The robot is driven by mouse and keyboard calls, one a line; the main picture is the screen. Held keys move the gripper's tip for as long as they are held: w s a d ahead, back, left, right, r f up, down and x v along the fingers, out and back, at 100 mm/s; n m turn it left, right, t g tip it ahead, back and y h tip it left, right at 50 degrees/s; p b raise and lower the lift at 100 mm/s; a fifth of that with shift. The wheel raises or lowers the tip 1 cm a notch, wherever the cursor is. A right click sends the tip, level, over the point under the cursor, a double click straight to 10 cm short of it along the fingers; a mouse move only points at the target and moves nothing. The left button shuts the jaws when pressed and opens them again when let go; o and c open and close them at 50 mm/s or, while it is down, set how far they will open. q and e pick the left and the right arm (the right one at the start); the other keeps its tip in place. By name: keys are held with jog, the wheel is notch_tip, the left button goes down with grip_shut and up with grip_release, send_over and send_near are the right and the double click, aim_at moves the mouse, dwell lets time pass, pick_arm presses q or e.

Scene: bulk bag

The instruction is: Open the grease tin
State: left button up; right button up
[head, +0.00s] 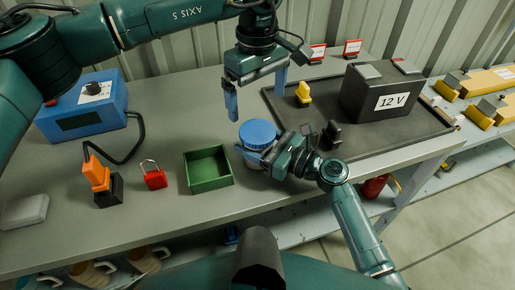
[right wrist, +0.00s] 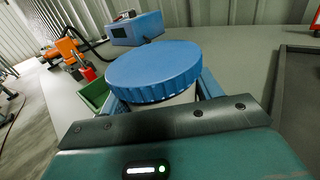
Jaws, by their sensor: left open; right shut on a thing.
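The grease tin has a ribbed blue lid (head: 258,133) and a pale body, and stands upright on the grey bench. In the right wrist view the lid (right wrist: 155,70) sits on the tin, with a bit of the pale body (right wrist: 180,97) below it. My right gripper (head: 262,157) is shut around the tin's body from the near right side, below the lid. My left gripper (head: 258,92) is open and empty, pointing down above and behind the tin, with its blue fingers apart. Most of the tin's body is hidden by my right gripper.
A green open box (head: 208,184) stands just left of the tin, with a red padlock (head: 153,178) beyond it. A black tray (head: 408,140) with a 12 V battery (head: 380,98) lies to the right. A blue device (head: 82,112) stands at the back left.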

aim_at(258, 131)
jog(key=c, duration=0.6)
pick_arm(q)
jog(key=shift+m, duration=0.8)
pick_arm(e)
jog(key=c, duration=0.3)
pick_arm(q)
jog(key=m, duration=0.5)
jog(key=shift+r+m, duration=0.1)
jog(key=shift+m, duration=0.2)
pick_arm(e)
grip_shut()
pick_arm(q)
jog(key=shift+f+m, duration=3.2)
jog(key=shift+f, duration=0.65)
jog(key=shift+c, duration=0.2)
jog(key=c, duration=1.1)
